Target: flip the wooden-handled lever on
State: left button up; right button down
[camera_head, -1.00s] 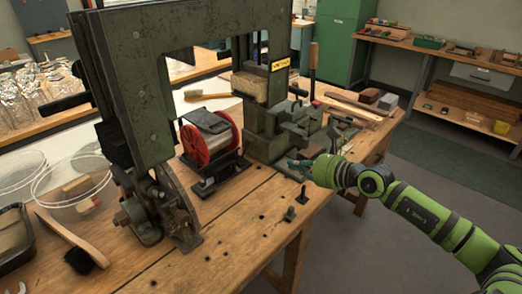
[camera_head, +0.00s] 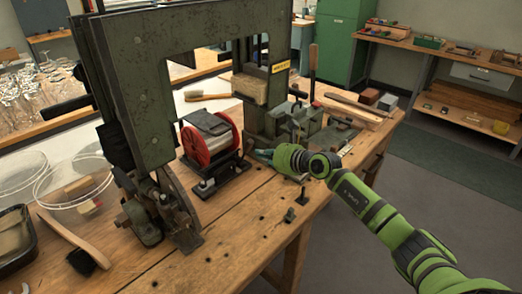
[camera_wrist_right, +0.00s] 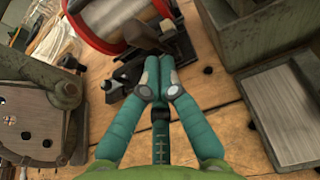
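The wooden-handled lever (camera_head: 313,58) looks like the upright reddish-brown handle on the right side of the green press, in the head view. It stands close to vertical. My right gripper (camera_head: 262,155) is low in front of the press, between the red-flanged spool and the vise-like block, well below and left of that handle. In the wrist view its teal fingers (camera_wrist_right: 152,72) come together, with nothing visible held between them. A dark rounded part (camera_wrist_right: 140,30) lies just beyond the fingertips; I cannot tell whether they touch it. My left gripper is not in view.
The green press frame (camera_head: 130,80) towers at the left. The red spool (camera_head: 208,143) sits on a black base beside my right gripper. A small dark post (camera_head: 289,214) stands on the bench. The front bench top (camera_head: 235,235) is mostly clear. A brush (camera_head: 75,245) lies at the left.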

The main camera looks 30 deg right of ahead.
aim_at(252, 140)
jog(key=shift+w+a+r, duration=0.15)
jog(key=shift+w+r, duration=0.05)
jog(key=shift+w, duration=0.25)
jog(key=shift+r+p, duration=0.25)
jog(key=shift+p, duration=0.15)
jog(key=p, duration=0.2)
jog(key=w+r+g+p, duration=0.1)
jog(key=p, duration=0.1)
jog(key=r+p, duration=0.1)
jog(key=shift+w+a+r+g+h+p, duration=0.1)
jog(key=shift+w+a+g+h+p, duration=0.2)
jog(key=shift+g+p, duration=0.1)
jog(key=shift+w+a+g+p, duration=0.15)
jog(key=shift+w+g+p, duration=0.35)
jog(key=shift+w, duration=0.1)
jog(key=shift+w+a+b, duration=0.2)
jog(key=shift+w+b, duration=0.2)
jog(key=shift+w, duration=0.05)
jog(key=shift+s, duration=0.1)
jog(key=shift+d, duration=0.1)
